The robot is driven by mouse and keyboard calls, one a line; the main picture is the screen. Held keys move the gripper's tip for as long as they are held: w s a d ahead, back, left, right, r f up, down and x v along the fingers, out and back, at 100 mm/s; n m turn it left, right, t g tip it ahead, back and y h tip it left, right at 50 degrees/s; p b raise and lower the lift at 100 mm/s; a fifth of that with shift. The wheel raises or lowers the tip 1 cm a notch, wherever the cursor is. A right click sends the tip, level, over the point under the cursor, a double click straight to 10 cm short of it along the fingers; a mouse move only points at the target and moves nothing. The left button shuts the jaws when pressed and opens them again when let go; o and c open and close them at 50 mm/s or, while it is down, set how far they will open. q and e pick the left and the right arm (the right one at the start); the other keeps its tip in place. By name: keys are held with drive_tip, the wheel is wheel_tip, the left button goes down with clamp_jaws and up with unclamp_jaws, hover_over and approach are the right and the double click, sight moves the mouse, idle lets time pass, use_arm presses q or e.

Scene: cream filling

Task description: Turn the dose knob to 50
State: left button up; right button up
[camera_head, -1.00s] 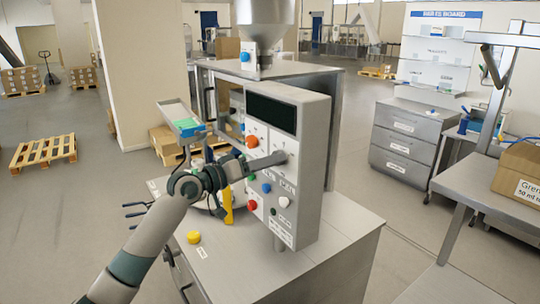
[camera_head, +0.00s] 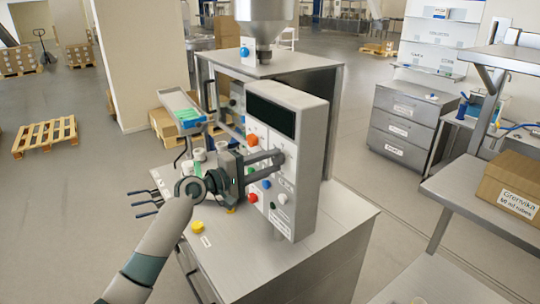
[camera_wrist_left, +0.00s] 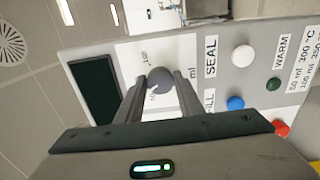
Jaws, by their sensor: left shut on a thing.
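The dose knob (camera_wrist_left: 159,80) is a round grey knob on the white face of the machine's control panel (camera_head: 310,150). In the left wrist view it sits between the two fingertips of my left gripper (camera_wrist_left: 160,88), which is shut on it. In the head view my left gripper (camera_head: 277,158) reaches the panel from the left, and its fingers cover most of the knob. The dark display (camera_wrist_left: 95,88) shows no readable figure. My right gripper is in neither view.
A yellow button (camera_head: 197,227) stands on the steel table (camera_head: 300,270). A cardboard box (camera_head: 510,185) is at right.

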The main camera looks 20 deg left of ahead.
use_arm(q)
drive_tip(key=n, duration=0.3)
drive_tip(key=shift+r+p, duration=0.1)
drive_tip(key=shift+p, duration=0.2)
drive_tip(key=shift+n, duration=1.5)
drive_tip(key=o, duration=1.1)
drive_tip(key=shift+a, duration=0.1)
drive_tip(key=shift+c, duration=0.2)
drive_tip(key=shift+s+a+f+b, duration=0.2)
drive_tip(key=shift+s+a+b, duration=0.3)
drive_tip(key=shift+s, duration=0.1)
drive_tip(key=b+v, duration=0.6)
drive_tip(key=v, duration=0.9)
drive_tip(key=shift+s+a+b, duration=0.25)
drive_tip(key=shift+s+b, duration=0.05)
drive_tip(key=shift+b, duration=0.05)
